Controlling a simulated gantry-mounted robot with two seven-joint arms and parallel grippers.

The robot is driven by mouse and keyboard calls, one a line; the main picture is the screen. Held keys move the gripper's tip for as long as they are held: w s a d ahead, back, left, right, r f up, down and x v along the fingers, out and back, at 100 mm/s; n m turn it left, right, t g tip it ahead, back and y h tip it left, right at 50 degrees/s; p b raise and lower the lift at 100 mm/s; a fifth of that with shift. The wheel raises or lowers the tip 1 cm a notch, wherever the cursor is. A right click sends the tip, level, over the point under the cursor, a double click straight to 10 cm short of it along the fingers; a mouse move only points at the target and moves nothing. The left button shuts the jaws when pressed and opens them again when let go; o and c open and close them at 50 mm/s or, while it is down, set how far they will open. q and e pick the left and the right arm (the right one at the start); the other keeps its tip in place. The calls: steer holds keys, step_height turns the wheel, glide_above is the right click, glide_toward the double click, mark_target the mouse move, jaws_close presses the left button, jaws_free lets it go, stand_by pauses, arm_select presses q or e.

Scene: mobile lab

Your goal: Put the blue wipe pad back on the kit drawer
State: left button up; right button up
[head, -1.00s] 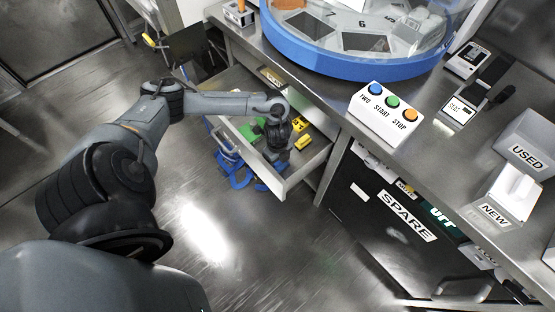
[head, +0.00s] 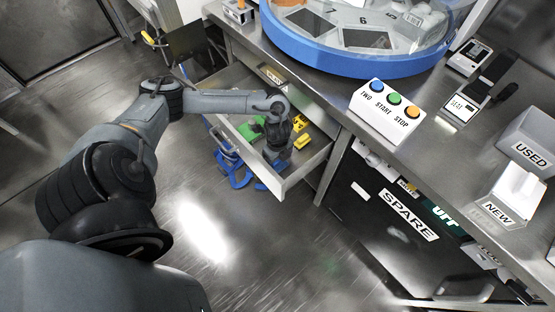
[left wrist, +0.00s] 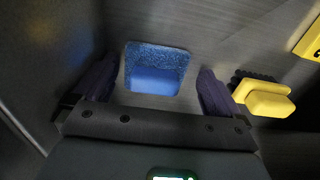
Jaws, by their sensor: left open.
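The blue wipe pad (left wrist: 155,70) lies on the drawer floor in the left wrist view, between and just beyond my two fingers. The open kit drawer (head: 292,181) sticks out below the bench. My left gripper (head: 277,156) points down inside the drawer near its front right corner. In the left wrist view its fingers (left wrist: 155,90) are apart on either side of the pad, with gaps visible. My right gripper is not in view.
A green item (head: 250,129) lies on the drawer's left side. Blue items (head: 240,180) show beyond the drawer's front-left wall. The bench edge (head: 330,117) overhangs on the right.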

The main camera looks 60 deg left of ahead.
arm_select(q)
steer(key=r, duration=0.3)
steer(key=r+p, duration=0.1)
steer(key=r, duration=0.2)
steer(key=r+p, duration=0.1)
steer(key=r, duration=0.2)
steer(key=shift+w, duration=0.25)
steer(key=shift+d+r+p, duration=0.1)
steer(key=shift+r+p, duration=0.5)
steer(key=shift+r, duration=0.3)
